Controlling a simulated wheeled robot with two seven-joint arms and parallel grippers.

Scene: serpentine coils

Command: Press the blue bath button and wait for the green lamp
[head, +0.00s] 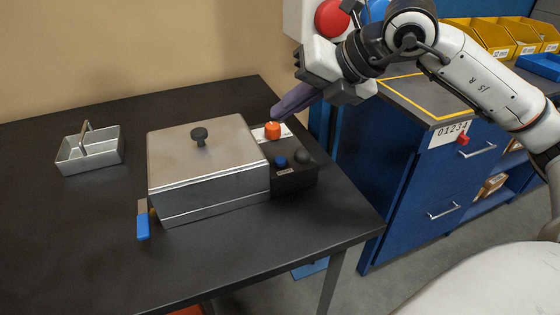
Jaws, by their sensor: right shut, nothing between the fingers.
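The blue bath button (280,161) sits on the dark control panel (292,181) at the right side of a steel bath with a closed lid (200,150). A dark grey dome (303,157), probably the lamp, is beside the button and shows no green light. An orange knob (272,131) stands behind them on a white label. My right gripper (276,114) is shut and empty, with its purple-grey fingers pointing down left. In the picture its tips are just above the orange knob, apart from the blue button. My left gripper is not in view.
A steel basket with a handle (88,151) stands on the black table (90,245) at left. A blue-handled tool (143,222) lies by the bath's front left corner. A blue cabinet (400,180) and yellow bins (492,38) are at right. The table front is clear.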

